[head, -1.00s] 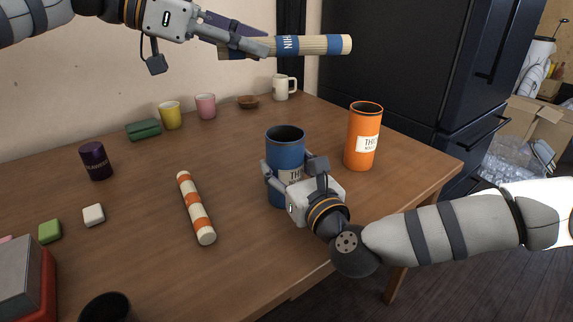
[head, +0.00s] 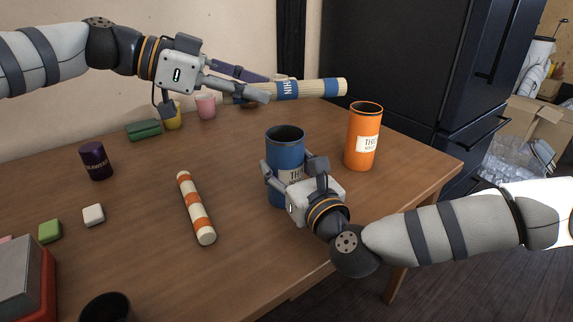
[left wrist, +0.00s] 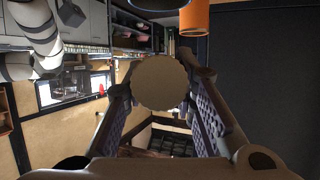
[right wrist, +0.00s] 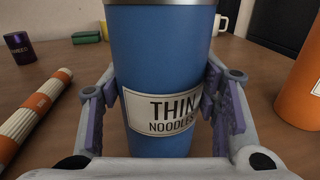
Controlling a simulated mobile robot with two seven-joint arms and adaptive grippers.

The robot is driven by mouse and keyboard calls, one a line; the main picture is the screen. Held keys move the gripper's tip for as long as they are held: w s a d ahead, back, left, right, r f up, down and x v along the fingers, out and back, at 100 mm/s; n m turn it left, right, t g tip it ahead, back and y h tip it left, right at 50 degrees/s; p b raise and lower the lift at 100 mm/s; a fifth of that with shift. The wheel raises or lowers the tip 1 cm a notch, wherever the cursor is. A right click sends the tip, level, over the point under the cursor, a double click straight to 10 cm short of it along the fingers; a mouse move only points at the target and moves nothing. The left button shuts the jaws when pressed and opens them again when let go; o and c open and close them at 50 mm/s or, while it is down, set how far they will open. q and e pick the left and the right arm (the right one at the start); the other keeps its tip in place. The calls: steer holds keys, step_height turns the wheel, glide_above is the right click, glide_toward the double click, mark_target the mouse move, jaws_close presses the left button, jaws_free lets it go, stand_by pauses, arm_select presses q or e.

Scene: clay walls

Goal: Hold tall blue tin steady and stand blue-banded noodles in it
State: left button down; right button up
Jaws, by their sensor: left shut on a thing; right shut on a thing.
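The tall blue tin (head: 285,150) stands upright on the table, its dark mouth open at the top. My right gripper (head: 290,175) is shut around its sides; in the right wrist view the tin (right wrist: 160,60) shows a "THIN NOODLES" label between the fingers. The blue-banded noodles (head: 325,88) are a pale bundle held nearly level above the table, behind and higher than the tin. My left gripper (head: 262,90) is shut on the bundle, which points right. In the left wrist view the bundle's round end (left wrist: 160,83) shows between the fingers.
An orange tin (head: 363,137) stands right of the blue tin. An orange-banded bundle (head: 196,207) lies on the table at left. A purple tin (head: 96,161), green case (head: 143,130) and pink cup (head: 205,106) stand farther back.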

arm_select(q)
step_height(320, 180, down, 4)
steer(key=shift+r, duration=0.1)
stand_by(0.4)
steer(key=c, duration=1.2)
jaws_free()
steer(key=shift+c, duration=0.2)
steer(key=v, duration=1.2)
